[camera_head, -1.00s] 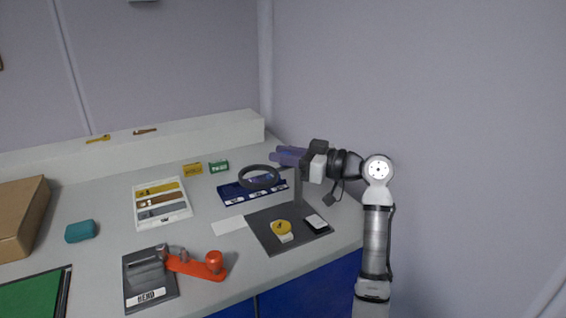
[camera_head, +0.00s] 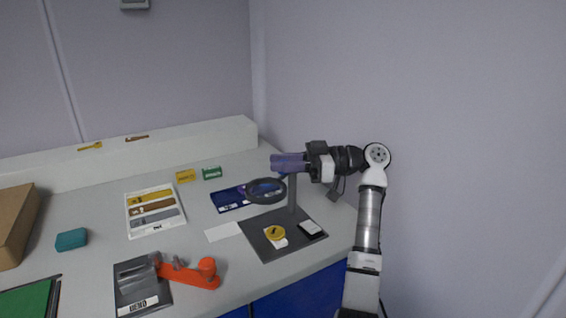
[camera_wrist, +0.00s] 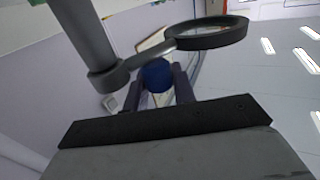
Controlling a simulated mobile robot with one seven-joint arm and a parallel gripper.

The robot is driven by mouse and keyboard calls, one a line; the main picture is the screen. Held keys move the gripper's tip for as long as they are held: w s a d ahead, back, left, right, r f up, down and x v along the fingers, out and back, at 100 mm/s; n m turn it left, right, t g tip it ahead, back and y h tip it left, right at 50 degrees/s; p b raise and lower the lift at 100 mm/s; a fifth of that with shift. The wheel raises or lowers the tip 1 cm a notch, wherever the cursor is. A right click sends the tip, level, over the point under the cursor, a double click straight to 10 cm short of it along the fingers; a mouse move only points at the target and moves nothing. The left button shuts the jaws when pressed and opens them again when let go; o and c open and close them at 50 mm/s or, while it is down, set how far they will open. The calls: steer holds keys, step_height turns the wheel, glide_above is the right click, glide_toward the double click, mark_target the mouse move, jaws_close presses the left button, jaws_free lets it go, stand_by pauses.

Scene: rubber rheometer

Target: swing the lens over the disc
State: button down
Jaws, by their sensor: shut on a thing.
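The magnifier lens is a dark ring (camera_head: 266,190) on a short arm from an upright grey post (camera_head: 292,195). The post stands on a dark grey base plate (camera_head: 262,248). The yellow disc (camera_head: 275,232) lies on this plate, beside a white label. In the head view the ring appears above and behind the disc, over the blue tray's right end. My gripper (camera_head: 276,163) is at lens height beside the post. In the wrist view its purple fingers are shut on a blue knob (camera_wrist: 157,75) by the lens arm; the ring (camera_wrist: 208,33) is up and right of it.
A black-and-white device (camera_head: 311,230) lies on the plate. A blue tray (camera_head: 228,198) sits behind it. A white card (camera_head: 222,232) lies left. A red-orange handle (camera_head: 190,275) and a tray of strips (camera_head: 153,209) are further left. A wall rises close on the right.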

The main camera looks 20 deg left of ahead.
steer(key=shift+f, duration=0.1)
steer(key=c, duration=1.1)
jaws_free()
steer(key=shift+c, duration=0.2)
step_height(320, 180, up, 20)
